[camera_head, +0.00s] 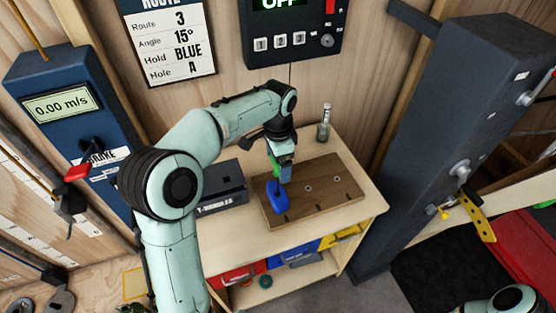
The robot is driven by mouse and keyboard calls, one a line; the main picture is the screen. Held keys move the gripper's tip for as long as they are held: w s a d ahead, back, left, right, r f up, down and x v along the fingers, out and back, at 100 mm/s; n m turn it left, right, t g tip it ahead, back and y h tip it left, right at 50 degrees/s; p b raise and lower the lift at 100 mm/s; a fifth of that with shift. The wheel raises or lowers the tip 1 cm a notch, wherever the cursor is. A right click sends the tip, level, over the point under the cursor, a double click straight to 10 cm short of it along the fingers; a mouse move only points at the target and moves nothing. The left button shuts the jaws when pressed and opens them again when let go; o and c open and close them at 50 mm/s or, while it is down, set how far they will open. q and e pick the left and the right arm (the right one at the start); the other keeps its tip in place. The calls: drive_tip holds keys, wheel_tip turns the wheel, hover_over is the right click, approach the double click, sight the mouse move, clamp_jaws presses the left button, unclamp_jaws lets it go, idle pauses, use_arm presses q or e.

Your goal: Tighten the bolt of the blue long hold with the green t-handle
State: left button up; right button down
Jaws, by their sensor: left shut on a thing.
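The blue long hold (277,198) sits on the left part of a brown wooden board (325,195) on the bench. My left gripper (281,152) is above the hold, pointing down and shut on the green t-handle (275,166). Only a little green of the handle shows between the gripper and the hold. Its tip and the bolt are hidden, so I cannot tell whether they touch. Only a piece of my right arm shows at the lower right corner; its gripper is out of view.
A dark t-handle box (222,193) stands left of the board. A small glass bottle (324,122) stands at the bench's back. Coloured bins (292,255) are below. A dark grey post (450,130) rises at the right.

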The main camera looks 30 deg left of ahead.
use_arm(q)
drive_tip(key=o, duration=0.4)
drive_tip(key=c, duration=0.4)
drive_tip(key=shift+f, duration=0.65)
drive_tip(key=shift+r, duration=0.1)
